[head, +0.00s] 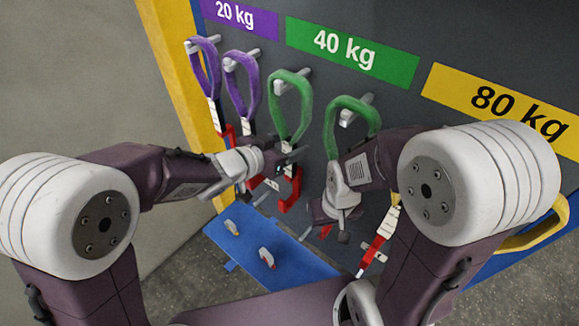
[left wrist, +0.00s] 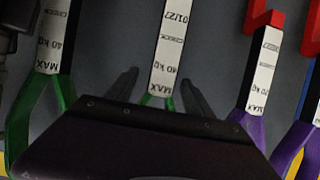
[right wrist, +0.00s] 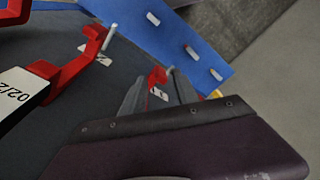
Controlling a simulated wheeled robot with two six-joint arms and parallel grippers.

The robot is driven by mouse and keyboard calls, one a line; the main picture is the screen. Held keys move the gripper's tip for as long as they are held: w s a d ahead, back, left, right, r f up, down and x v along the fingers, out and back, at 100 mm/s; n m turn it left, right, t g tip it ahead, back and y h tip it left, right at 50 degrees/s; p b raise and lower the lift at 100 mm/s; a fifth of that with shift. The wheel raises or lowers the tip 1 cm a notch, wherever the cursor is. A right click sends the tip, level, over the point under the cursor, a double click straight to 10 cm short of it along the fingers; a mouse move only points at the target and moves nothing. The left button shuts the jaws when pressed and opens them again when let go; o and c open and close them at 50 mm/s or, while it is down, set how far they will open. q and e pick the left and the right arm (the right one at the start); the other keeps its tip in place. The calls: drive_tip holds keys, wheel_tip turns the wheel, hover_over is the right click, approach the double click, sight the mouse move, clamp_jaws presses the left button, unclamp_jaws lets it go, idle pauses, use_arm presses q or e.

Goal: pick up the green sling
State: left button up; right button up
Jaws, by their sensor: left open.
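Two green slings hang from pegs under the green 40 kg sign in the head view. The left green sling (head: 290,88) has a white label and a red hook at its lower end. My left gripper (head: 288,158) is open in front of its lower part. In the left wrist view, this sling's white label (left wrist: 172,45) shows between the open fingers (left wrist: 160,82); contact cannot be told. The right green sling (head: 355,106) is partly hidden by my right arm. My right gripper (head: 334,235) is open and points down, with a red hook (right wrist: 157,78) showing between its fingers.
Purple slings (head: 243,75) hang to the left under the 20 kg sign (head: 235,15). A yellow sling (head: 530,236) shows at the right, below the 80 kg sign (head: 500,103). A blue base (head: 250,240) with pegs juts out under the board, with open floor around it.

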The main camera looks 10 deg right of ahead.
use_arm(q)
drive_tip(key=x, duration=0.4)
drive_tip(key=shift+s+a+r, duration=0.1)
drive_tip(key=shift+s+a, duration=0.05)
drive_tip(key=shift+a, duration=0.05)
clamp_jaws()
drive_tip(key=shift+d+r, duration=0.1)
use_arm(e)
drive_tip(key=shift+w+r, duration=0.1)
drive_tip(key=shift+r, duration=0.2)
use_arm(q)
drive_tip(key=shift+w+r+p, duration=0.1)
drive_tip(key=shift+w+p, duration=0.1)
drive_tip(key=shift+p, duration=0.15)
use_arm(e)
drive_tip(key=shift+r, duration=0.1)
